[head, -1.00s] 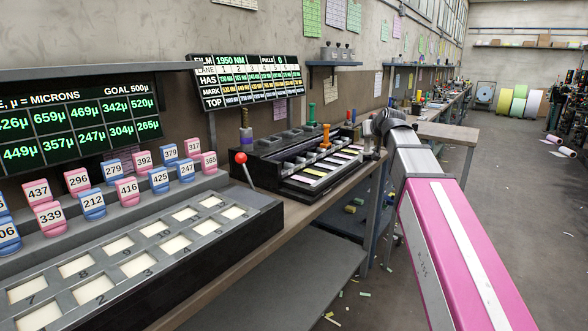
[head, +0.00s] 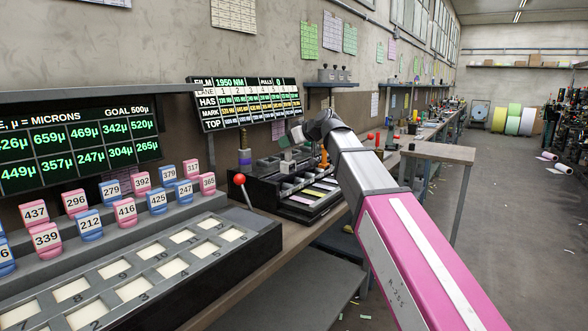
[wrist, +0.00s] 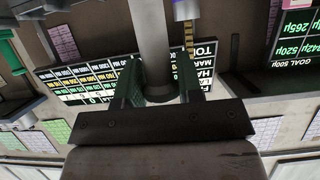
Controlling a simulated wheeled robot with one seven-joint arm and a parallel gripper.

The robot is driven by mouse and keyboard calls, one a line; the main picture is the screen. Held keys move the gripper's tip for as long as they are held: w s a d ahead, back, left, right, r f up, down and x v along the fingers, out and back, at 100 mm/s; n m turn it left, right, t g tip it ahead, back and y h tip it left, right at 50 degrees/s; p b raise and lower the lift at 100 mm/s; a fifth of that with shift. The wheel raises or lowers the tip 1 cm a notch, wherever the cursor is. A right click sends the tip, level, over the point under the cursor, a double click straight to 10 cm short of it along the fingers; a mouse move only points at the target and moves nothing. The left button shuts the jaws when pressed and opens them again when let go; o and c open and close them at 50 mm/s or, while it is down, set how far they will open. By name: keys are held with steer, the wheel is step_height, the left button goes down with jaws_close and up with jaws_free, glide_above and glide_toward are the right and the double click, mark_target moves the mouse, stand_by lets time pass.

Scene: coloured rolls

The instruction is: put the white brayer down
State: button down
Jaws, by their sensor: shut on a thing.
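My gripper (head: 293,138) is over the black rack of lanes (head: 262,188) on the bench. In the wrist view my gripper (wrist: 157,90) has its two green fingers closed on the pale grey-white handle of the white brayer (wrist: 154,42). In the head view the white brayer (head: 287,157) hangs below the fingers, roughly upright, at the rack's back part. Its lower end is hard to make out, so I cannot tell whether it touches the rack. An orange brayer (head: 324,157) stands just right of it, and a purple one (head: 245,155) stands at the left.
A lane board (head: 250,103) hangs on the wall behind the rack. A red-knobbed lever (head: 240,180) stands at the rack's left front. The numbered block stand (head: 170,260) fills the near left. A green brayer (wrist: 10,50) shows at the wrist view's edge.

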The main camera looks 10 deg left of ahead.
steer(key=w+f, duration=0.8)
steer(key=f, duration=0.1)
steer(key=shift+w, duration=0.1)
steer(key=c, duration=0.8)
jaws_free()
steer(key=v, duration=1.2)
